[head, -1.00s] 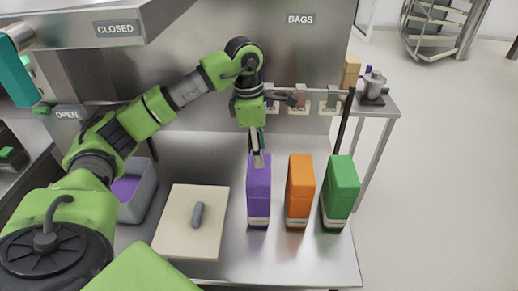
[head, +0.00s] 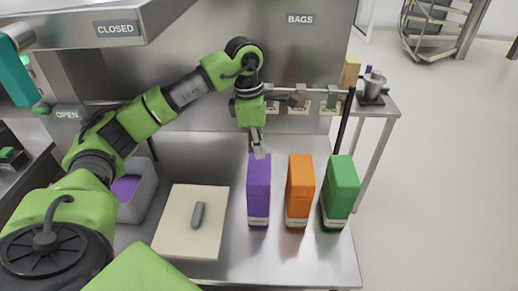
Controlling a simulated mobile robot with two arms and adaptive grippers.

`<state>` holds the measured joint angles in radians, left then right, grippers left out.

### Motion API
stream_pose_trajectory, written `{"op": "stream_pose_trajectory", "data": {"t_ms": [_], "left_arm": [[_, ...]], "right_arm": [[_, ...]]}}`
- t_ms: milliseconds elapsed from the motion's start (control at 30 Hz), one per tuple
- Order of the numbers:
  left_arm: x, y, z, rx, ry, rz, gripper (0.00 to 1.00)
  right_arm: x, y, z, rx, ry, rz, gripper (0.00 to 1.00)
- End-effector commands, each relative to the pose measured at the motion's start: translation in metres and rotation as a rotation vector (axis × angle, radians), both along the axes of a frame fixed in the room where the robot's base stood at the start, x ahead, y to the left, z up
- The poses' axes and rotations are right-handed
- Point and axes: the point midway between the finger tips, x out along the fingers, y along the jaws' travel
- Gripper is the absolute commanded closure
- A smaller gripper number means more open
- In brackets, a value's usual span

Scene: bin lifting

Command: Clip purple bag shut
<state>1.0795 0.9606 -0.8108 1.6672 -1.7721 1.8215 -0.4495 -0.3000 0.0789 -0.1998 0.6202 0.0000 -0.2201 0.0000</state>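The purple bag (head: 259,190) stands upright on the steel table, left of the orange bag (head: 299,190) and the green bag (head: 340,193). A pale band crosses its lower part. My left gripper (head: 258,153) points down at the top back edge of the purple bag. Its fingertips look close together, but whether they are open, shut or holding a small clip is too small to tell. I cannot tell whether they touch the bag. No clip shows clearly on the purple bag. My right gripper is not in view.
A rail with small hanging items (head: 299,106) runs behind the bags to a dark post (head: 345,118). A cream board (head: 180,235) carries a grey rounded object (head: 198,215). A grey bin (head: 146,195) with purple contents stands at the left. The table front is clear.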

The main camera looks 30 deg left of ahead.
Motion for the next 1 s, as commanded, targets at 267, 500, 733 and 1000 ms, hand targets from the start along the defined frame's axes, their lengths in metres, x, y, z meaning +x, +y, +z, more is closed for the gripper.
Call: {"op": "stream_pose_trajectory", "data": {"t_ms": [267,500,733,1000], "left_arm": [[0.000,0.000,-0.001,0.000,0.000,0.000,1.00],[0.000,0.000,-0.007,0.000,0.000,0.000,1.00],[0.000,0.000,-0.014,0.001,0.001,0.000,1.00],[0.000,0.000,-0.022,0.001,0.001,0.000,1.00]], "right_arm": [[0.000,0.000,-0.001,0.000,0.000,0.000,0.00],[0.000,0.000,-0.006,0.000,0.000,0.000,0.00],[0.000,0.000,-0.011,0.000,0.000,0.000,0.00],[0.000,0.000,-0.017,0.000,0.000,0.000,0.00]]}}
